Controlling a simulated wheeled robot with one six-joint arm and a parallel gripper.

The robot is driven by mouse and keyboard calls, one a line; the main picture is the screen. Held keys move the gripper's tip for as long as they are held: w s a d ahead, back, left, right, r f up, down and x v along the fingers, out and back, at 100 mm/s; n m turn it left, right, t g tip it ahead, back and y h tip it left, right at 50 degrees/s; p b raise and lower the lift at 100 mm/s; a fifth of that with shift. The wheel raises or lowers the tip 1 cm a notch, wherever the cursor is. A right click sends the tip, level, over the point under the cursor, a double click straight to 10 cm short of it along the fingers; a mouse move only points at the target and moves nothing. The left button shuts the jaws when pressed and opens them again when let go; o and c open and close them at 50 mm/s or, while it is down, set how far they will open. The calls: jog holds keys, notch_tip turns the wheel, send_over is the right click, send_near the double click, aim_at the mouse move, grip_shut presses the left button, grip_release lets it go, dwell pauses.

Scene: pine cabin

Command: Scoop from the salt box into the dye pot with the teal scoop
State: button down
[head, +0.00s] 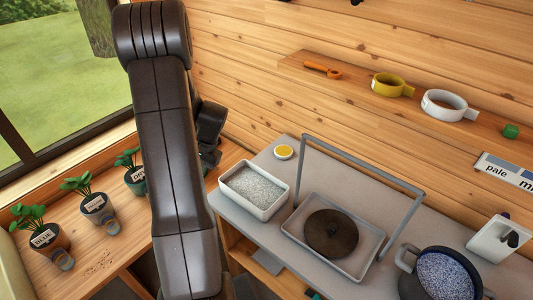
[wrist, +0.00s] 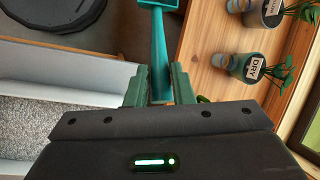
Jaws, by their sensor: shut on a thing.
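The teal scoop (wrist: 158,55) is held by its handle between the fingers of my gripper (wrist: 159,88) in the wrist view. Its head is cut off at the top edge, so its contents cannot be seen. The salt box (head: 282,203) is a white open box of pale grey grains, left on the counter. Its rim also shows at the left of the wrist view (wrist: 70,84). The dye pot (head: 405,284), dark with blue-violet speckled contents, is at the lower right, partly cut off. In the head view my arm mostly hides my gripper (head: 209,158), left of the salt box.
A grey tray (head: 291,230) with a dark round lid (head: 331,233) lies under a grey frame (head: 362,168) between box and pot. A yellow-topped dish (head: 283,152) sits behind the box. Labelled potted plants (head: 97,206) line the left bench. A wall shelf (head: 350,82) holds small items.

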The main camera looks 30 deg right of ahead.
jog(key=s+d+r+m+t+h+b, duration=0.1)
jog(key=s+d+r+m+h+b, duration=0.1)
jog(key=s+d+r+m+h, duration=0.45)
jog(key=s+d+r+m+h+b, duration=0.1)
jog(key=s+d+r+m, duration=0.45)
jog(key=d+m, duration=0.75)
notch_tip(320, 180, down, 14)
jog(key=a+m+t+b, duration=0.1)
jog(key=a+t+b, duration=0.1)
jog(key=b, duration=1.1)
jog(key=shift+w+f+m+y, duration=0.25)
jog(key=shift+w+m+y, duration=0.1)
jog(key=shift+y, duration=0.1)
jog(key=shift+a, duration=0.1)
